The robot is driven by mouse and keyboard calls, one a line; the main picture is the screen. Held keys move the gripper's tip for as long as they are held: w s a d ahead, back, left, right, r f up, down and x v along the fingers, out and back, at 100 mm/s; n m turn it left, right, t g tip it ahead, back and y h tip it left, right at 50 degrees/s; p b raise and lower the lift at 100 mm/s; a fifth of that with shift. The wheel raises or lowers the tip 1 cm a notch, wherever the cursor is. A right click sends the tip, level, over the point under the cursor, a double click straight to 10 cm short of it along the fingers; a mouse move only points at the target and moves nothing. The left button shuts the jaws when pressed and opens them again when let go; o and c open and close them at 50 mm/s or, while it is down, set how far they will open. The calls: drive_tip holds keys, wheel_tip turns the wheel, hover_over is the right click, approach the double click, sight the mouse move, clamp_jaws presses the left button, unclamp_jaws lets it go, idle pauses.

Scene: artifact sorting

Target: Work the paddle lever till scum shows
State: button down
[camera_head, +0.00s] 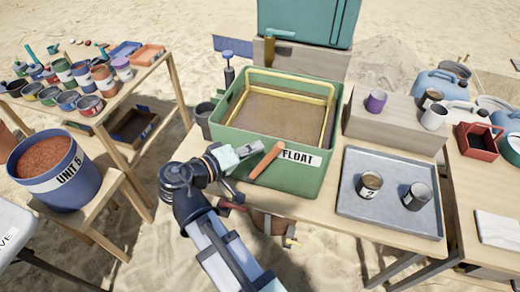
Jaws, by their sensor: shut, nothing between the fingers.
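The green flotation bin (232,133) labelled FLOAT stands on the wooden table in the middle. A yellow frame (329,102) sits inside its rim, around a brownish, speckled surface (285,114). I cannot tell whether that surface is scum. An orange lever (267,160) slants across the bin's front wall, left of the FLOAT label.
A grey tray (382,218) with two cups lies right of the bin. Behind it is a wooden block (392,128) with several cups. A blue UNIT 5 bucket (80,190) of reddish soil stands at left. A teal tank (305,22) stands behind the bin.

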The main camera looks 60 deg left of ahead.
drive_tip(key=a+v, duration=0.1)
drive_tip(key=v, duration=1)
drive_tip(key=shift+b, duration=0.4)
drive_tip(key=shift+r, duration=0.1)
